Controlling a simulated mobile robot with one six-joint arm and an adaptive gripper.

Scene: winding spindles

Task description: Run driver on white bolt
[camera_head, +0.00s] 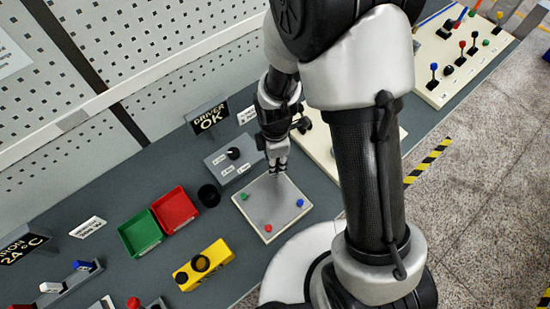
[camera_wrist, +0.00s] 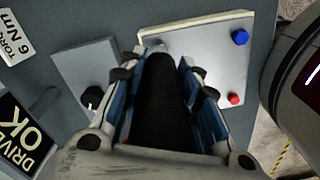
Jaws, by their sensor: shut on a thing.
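My gripper (camera_head: 278,167) is over the far corner of a square metal plate (camera_head: 272,207), pointing down. In the wrist view my gripper (camera_wrist: 160,80) is shut on a thick black driver (camera_wrist: 160,105), which lies between its blue-lined fingers. On the plate are a green bolt (camera_head: 244,197), a blue bolt (camera_head: 300,203) and a red bolt (camera_head: 268,228). The blue bolt (camera_wrist: 240,37) and red bolt (camera_wrist: 234,98) also show in the wrist view. I cannot see a white bolt on the plate; the gripper and driver cover its far corner. The driver's tip is hidden.
A grey dial box (camera_head: 232,158) stands left of the gripper, before a "DRIVER OK" sign (camera_head: 208,119). A black cup (camera_head: 208,195), red bin (camera_head: 175,210), green bin (camera_head: 141,233) and yellow block (camera_head: 204,264) stand further left. Another board is partly behind my arm.

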